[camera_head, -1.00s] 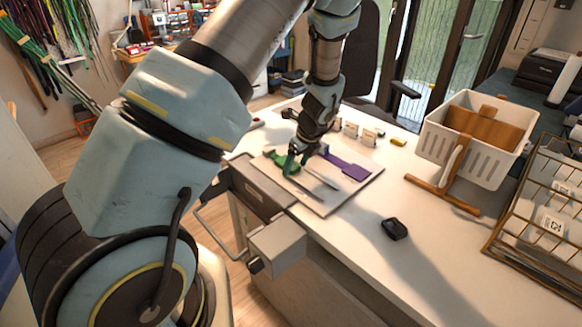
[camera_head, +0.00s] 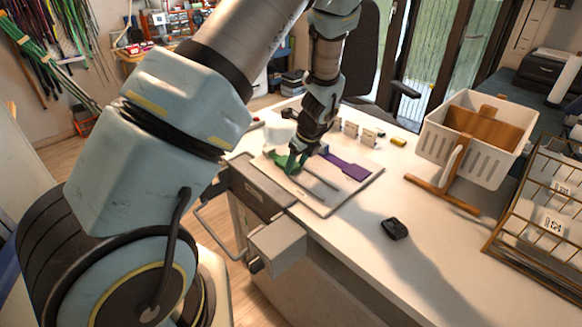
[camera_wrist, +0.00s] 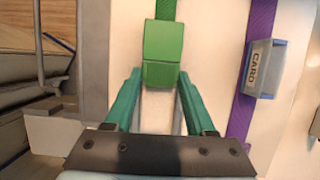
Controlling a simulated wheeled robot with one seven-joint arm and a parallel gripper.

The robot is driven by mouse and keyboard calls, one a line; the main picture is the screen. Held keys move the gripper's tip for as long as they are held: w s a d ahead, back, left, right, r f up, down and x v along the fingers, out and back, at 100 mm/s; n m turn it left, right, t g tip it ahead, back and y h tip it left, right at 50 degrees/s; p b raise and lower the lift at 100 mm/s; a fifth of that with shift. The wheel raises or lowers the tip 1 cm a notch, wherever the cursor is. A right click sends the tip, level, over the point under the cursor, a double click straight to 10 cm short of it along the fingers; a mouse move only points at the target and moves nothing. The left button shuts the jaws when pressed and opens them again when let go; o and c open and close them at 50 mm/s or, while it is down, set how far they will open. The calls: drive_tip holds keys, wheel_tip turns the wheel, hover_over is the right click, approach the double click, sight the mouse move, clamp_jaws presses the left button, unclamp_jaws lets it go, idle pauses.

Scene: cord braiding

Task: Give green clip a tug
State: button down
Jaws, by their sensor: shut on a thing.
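The green clip (camera_wrist: 164,42) is a blocky piece on a green cord in the wrist view, with the cord running up beyond it. My gripper (camera_wrist: 160,76) has teal fingers, one on each side of the clip's lower end, and is shut on it. In the head view my gripper (camera_head: 293,167) is low over the white board (camera_head: 321,207), at the green cord. The clip itself is mostly hidden there by the fingers.
A purple cord (camera_head: 347,166) lies to the right on the board; in the wrist view it carries a grey clip (camera_wrist: 264,68) marked with letters. A black object (camera_head: 395,229), a white crate (camera_head: 458,150) and a wire basket (camera_head: 541,252) stand farther right on the table.

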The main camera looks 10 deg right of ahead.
drive_tip(key=shift+s+d, duration=0.1)
idle(0.3)
idle(0.5)
unclamp_jaws()
idle(0.4)
drive_tip(key=shift+r, duration=0.1)
drive_tip(key=shift+p+v, duration=2.35)
drive_tip(key=shift+v, duration=0.55)
